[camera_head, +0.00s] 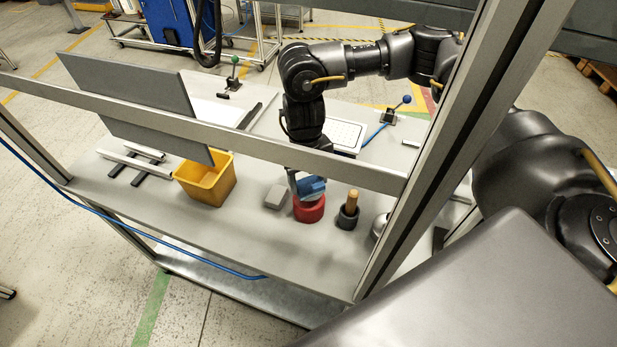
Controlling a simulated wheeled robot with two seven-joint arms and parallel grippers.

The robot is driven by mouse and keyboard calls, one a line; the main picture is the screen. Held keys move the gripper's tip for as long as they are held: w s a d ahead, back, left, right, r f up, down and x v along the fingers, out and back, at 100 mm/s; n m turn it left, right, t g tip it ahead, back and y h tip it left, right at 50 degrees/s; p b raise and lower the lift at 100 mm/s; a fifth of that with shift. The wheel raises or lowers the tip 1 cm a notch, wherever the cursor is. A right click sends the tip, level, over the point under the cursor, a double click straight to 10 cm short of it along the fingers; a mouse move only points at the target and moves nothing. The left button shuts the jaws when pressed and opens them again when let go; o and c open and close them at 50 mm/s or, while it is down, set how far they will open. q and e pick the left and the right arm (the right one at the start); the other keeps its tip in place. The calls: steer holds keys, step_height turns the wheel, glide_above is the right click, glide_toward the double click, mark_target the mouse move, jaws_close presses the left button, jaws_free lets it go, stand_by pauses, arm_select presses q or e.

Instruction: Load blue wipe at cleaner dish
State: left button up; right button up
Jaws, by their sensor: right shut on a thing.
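My right arm reaches in from the upper right, behind the frame bar. My right gripper (300,178) points down and is shut on the blue wipe (313,188). The wipe is at the top of a round red dish (309,211), which looks like the cleaner dish. The bar and gripper hide part of the wipe, and I cannot tell whether it touches the inside of the dish. My left gripper is not in view.
A grey block (276,197) sits left of the dish. A dark cup with a wooden handle (348,211) stands to its right. A yellow bin (207,181) and grey panel (135,100) are further left. A metal frame bar (250,147) crosses in front. The table front (255,240) is clear.

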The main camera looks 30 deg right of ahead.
mark_target(308, 182)
steer(key=shift+r+p, duration=2.7)
steer(key=shift+r, duration=0.55)
steer(key=shift+f, duration=0.1)
